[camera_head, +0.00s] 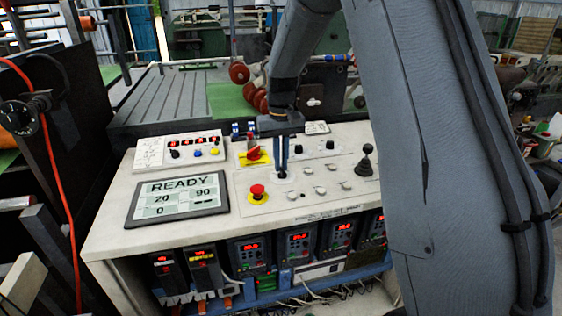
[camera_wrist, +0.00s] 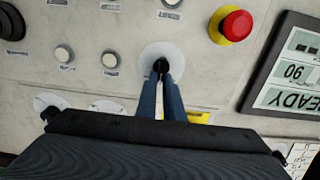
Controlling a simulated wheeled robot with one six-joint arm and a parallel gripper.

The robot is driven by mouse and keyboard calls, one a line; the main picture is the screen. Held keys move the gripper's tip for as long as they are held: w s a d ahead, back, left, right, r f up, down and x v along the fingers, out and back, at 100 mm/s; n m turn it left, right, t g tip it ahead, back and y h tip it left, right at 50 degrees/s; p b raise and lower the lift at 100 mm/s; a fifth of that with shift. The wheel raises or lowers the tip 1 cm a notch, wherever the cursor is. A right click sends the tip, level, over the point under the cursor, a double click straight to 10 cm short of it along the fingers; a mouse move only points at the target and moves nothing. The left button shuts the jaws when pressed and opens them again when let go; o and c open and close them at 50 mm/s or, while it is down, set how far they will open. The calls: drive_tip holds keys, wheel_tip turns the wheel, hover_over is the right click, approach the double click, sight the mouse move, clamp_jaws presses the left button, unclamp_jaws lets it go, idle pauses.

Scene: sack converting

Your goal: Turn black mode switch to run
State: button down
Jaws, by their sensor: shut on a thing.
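The black mode switch (camera_wrist: 160,65) is a small black knob on a round, pale plate in the light control panel. In the wrist view its tip shows between the ends of the two blue-grey fingers. My gripper (camera_wrist: 161,79) is shut on this knob, reaching down to it from above. In the head view my gripper (camera_head: 281,167) stands upright over the panel, and the fingers hide most of the knob. The marks around the switch are too small to read, so I cannot tell its setting.
A red emergency stop button (camera_head: 257,191) on a yellow base sits close by at the left. A red and yellow rotary switch (camera_head: 254,153) stands behind it. A black joystick (camera_head: 366,161) rises at the right. A display (camera_head: 178,199) reading READY lies at the left.

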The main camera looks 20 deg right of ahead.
drive_tip(key=shift+m, duration=0.3)
drive_tip(key=m, duration=0.4)
drive_tip(key=shift+d+r+p, duration=0.1)
drive_tip(key=shift+d+p, duration=0.25)
drive_tip(key=shift+s+d+m, duration=0.1)
drive_tip(key=shift+d+m, duration=0.05)
drive_tip(key=shift+m, duration=0.9)
drive_tip(key=shift+s+d+m, duration=0.1)
drive_tip(key=shift+m, duration=0.95)
drive_tip(key=c, duration=1.9)
unclamp_jaws()
drive_tip(key=shift+o, duration=0.2)
wheel_tip(320, 180, up, 8)
drive_tip(key=b, duration=0.1)
drive_tip(key=shift+b, duration=0.35)
